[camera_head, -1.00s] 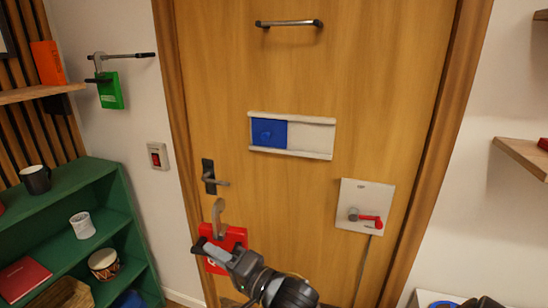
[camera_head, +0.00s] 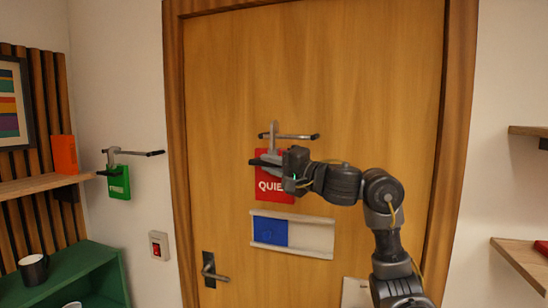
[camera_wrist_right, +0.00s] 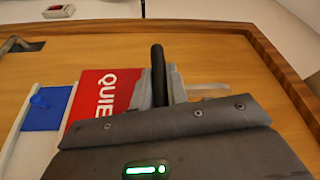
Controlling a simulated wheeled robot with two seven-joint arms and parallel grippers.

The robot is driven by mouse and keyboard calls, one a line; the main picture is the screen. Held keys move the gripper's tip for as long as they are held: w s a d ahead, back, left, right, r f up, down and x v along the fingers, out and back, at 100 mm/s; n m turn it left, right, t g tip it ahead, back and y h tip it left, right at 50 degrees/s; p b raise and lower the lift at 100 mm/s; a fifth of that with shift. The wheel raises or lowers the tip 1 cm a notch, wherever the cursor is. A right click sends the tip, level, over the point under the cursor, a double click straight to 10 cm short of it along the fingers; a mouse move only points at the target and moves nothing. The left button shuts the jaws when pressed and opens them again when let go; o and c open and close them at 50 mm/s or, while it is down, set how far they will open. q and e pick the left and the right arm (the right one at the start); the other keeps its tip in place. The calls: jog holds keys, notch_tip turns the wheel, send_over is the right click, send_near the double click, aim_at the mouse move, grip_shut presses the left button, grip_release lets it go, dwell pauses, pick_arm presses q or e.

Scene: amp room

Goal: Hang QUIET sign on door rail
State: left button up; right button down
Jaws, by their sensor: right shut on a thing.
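The red QUIET sign (camera_head: 272,189) is upright in front of the door, just above the blue-and-white slider panel. Its grey hook (camera_head: 273,130) reaches up to the left part of the dark door rail (camera_head: 298,137). I cannot tell whether the hook is over the rail or only in front of it. My right gripper (camera_head: 264,161) is shut on the sign at its upper part, and my wrist covers the sign's right side. My left gripper is not in view.
A green sign (camera_head: 119,183) hangs by a hook on a wall rail (camera_head: 140,153) left of the door. The slider panel (camera_head: 312,238) and door handle (camera_head: 210,270) are below. A green shelf (camera_head: 75,277) is at lower left; wooden shelves (camera_head: 525,262) are at right.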

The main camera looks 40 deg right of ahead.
jog(key=shift+d+r, duration=0.25)
jog(key=shift+r, duration=0.1)
jog(key=shift+w+d, duration=0.1)
jog(key=w+d+f+b, duration=0.1)
jog(key=w+d+f, duration=0.2)
jog(key=w+d, duration=0.2)
jog(key=shift+d+b, duration=0.4)
jog(key=shift+d, duration=0.7)
jog(key=c, duration=1.3)
grip_release()
